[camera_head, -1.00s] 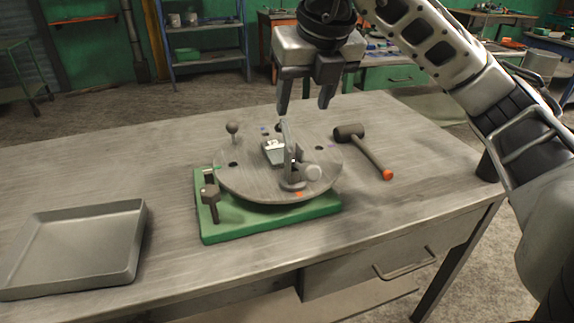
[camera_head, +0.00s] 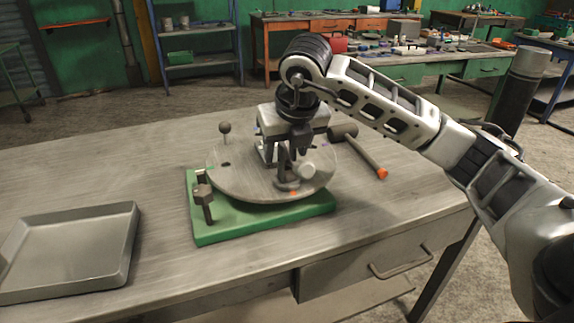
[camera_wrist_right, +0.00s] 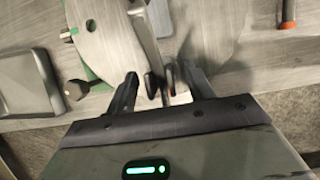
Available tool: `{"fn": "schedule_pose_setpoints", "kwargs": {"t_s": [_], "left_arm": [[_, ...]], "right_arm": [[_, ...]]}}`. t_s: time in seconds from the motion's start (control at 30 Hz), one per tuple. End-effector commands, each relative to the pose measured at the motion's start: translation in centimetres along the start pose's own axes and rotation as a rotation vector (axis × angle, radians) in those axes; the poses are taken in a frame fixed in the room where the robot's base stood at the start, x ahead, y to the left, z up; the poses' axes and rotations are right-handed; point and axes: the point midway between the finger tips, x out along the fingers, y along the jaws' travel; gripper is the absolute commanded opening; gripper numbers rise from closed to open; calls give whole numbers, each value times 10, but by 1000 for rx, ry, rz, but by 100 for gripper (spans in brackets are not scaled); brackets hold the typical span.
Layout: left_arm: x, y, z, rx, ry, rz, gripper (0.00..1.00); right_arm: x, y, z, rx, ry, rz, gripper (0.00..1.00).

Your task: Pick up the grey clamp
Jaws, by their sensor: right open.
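In the right wrist view, the clamp (camera_wrist_right: 145,35) runs down as a long grey bar towards the space between the two open fingers (camera_wrist_right: 160,88). I cannot tell whether either finger touches it. My left gripper is not in view.
The disc sits on a green base plate (camera_head: 240,229) with a bolt-like post (camera_head: 203,200) at its left corner. A mallet (camera_head: 367,158) lies right of the disc. A grey tray (camera_head: 70,257) is at the table's left. The table between tray and base is clear.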

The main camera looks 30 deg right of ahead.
Motion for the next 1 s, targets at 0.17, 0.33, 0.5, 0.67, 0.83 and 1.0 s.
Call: {"fn": "schedule_pose_setpoints", "kwargs": {"t_s": [0.17, 0.33, 0.5, 0.67, 0.83, 1.0], "left_arm": [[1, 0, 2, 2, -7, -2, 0], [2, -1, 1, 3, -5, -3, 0], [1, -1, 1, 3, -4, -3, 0], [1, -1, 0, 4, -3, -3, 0], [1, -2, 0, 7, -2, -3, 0], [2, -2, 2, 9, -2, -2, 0]], "right_arm": [[16, 0, 0, 0, 0, 0, 53], [16, 0, 0, 0, -1, 1, 53], [16, 0, 0, 0, -1, 1, 19], [14, 0, 2, 1, -5, 3, 3], [14, 0, 2, 1, -6, 3, 4], [9, 0, 4, 1, -8, 4, 4]]}}
